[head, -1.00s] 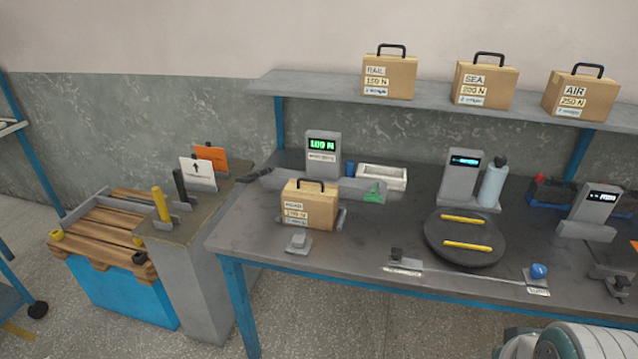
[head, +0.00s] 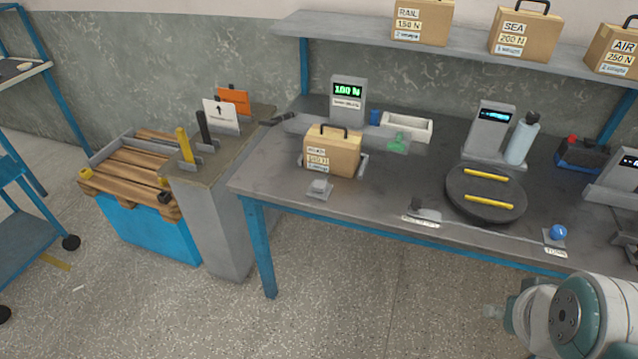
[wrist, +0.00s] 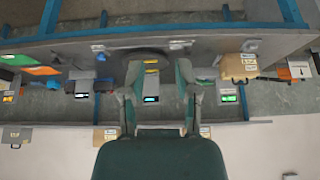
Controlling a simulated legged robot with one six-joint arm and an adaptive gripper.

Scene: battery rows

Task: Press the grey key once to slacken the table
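A small dark grey key (head: 427,213) sits at the front of the table by a white label too small to read. It stands left of and in front of the round turntable (head: 455,205), which carries two yellow strips. A blue knob (head: 558,232) with its own label is at the turntable's front right. My gripper (wrist: 157,68) shows in the wrist view with two fingers spread apart and nothing between them. The wrist view is upside down, with the table (wrist: 215,50) beyond the fingers. The head view shows only my arm links at lower right, apart from the key.
A labelled case (head: 333,153) stands on the table's left, with a pale grey button (head: 318,188) before it. A display (head: 490,130) and bottle (head: 522,138) stand behind the turntable. Cases line the shelf (head: 460,50). The floor before the table is clear.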

